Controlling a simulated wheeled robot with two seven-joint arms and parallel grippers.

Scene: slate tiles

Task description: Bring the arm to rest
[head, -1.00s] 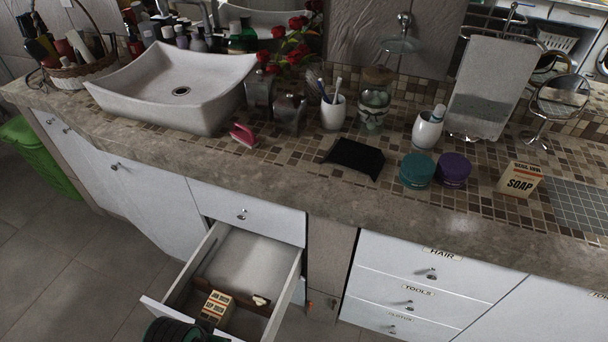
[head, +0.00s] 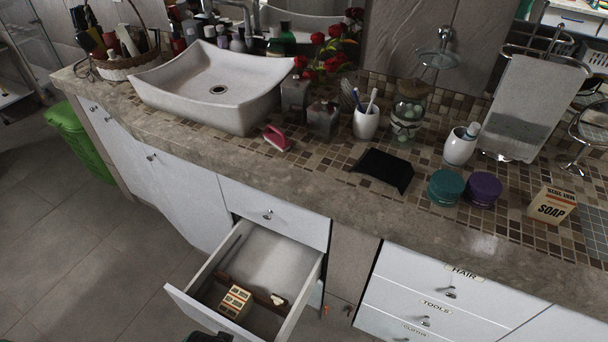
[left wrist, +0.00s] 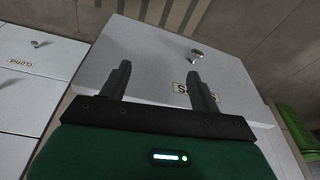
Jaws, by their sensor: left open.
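My left gripper (left wrist: 161,84) is open in the left wrist view, with its two dark fingers apart and nothing between them. Beyond the fingers is a white front panel (left wrist: 150,55) with a round knob and a label partly hidden by the right finger. I cannot tell the gap between fingertips and panel. In the head view only a dark bit of my arm or gripper shows at the bottom edge, below the pulled-out drawer (head: 202,312). My right gripper is in neither view.
The open drawer holds a small patterned box (head: 235,302) and juts out from the counter (head: 330,192). On the counter are a sink (head: 215,85), a black tray-like item (head: 383,170), jars and a soap box (head: 551,204). Floor at left is clear beside a green bin (head: 80,140).

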